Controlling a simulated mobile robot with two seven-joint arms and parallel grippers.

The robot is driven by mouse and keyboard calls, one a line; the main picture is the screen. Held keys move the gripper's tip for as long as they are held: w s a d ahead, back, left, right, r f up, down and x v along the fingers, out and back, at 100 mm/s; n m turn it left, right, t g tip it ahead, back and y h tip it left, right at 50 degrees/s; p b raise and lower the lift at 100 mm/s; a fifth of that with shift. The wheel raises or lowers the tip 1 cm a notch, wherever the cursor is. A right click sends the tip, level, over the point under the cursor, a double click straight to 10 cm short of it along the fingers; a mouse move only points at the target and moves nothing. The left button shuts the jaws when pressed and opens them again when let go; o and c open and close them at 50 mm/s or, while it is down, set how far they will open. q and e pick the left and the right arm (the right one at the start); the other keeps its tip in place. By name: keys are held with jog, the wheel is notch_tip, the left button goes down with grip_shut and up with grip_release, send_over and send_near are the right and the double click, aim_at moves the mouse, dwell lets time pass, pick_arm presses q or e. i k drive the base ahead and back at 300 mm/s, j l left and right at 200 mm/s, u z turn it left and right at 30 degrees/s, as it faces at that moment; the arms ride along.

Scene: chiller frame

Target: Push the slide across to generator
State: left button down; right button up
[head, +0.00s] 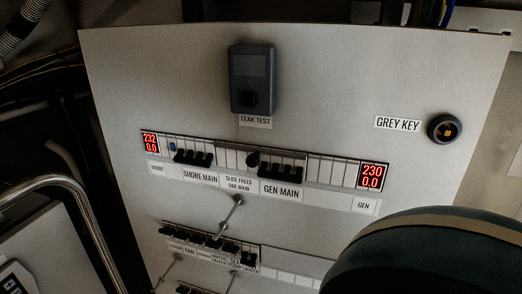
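A row of breakers crosses the grey panel in the head view. The slide's small round black knob (252,160) sits in the middle of the row, right beside the left edge of the GEN MAIN breakers (281,171). The SHORE MAIN breakers (193,158) stand farther left, with blank white covers between them and the knob. The label SLIDE FREES ONE MAIN (238,183) is below the knob. The slide's plate is too small and dark to make out. Neither gripper shows.
A large dark rounded shape with a tan band (440,255) covers the lower right. Red displays (150,143) and (372,177) end the row. A dark leak test box (252,78) is above, a grey key switch (445,129) at right. A bent metal rail (85,200) stands left.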

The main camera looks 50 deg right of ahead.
aim_at(252, 160)
jog(key=z, duration=1.45)
jog(key=k+l+z, duration=0.25)
jog(key=l, duration=0.15)
jog(key=k+l+z, duration=0.3)
jog(key=i+l, duration=0.1)
